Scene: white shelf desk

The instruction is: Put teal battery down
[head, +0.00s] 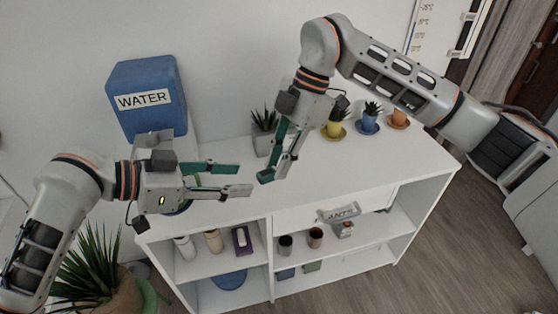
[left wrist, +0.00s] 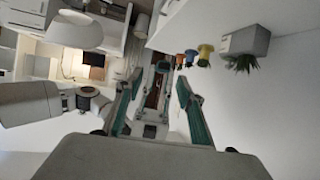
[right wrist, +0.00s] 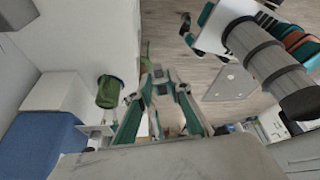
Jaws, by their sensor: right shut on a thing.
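My right gripper (head: 276,172) points down over the front part of the white desk top (head: 345,175). It is shut on a small dark teal piece (head: 266,176) at its fingertips, which I take to be the teal battery. It is hard to tell apart from the teal finger pads, and its full outline is hidden. In the right wrist view the right gripper's fingers (right wrist: 165,88) reach forward, with the battery not clear between them. My left gripper (head: 245,179) is open and empty at the left of the desk top, its fingers pointing right toward the right gripper. It also shows spread in the left wrist view (left wrist: 155,92).
A blue WATER tank (head: 148,112) stands at the back left. A grey-potted plant (head: 264,143) and yellow, blue and orange pots (head: 368,125) line the back edge. Cups (head: 286,245) and a purple item (head: 240,238) fill the shelves below. The desk top's right part is clear.

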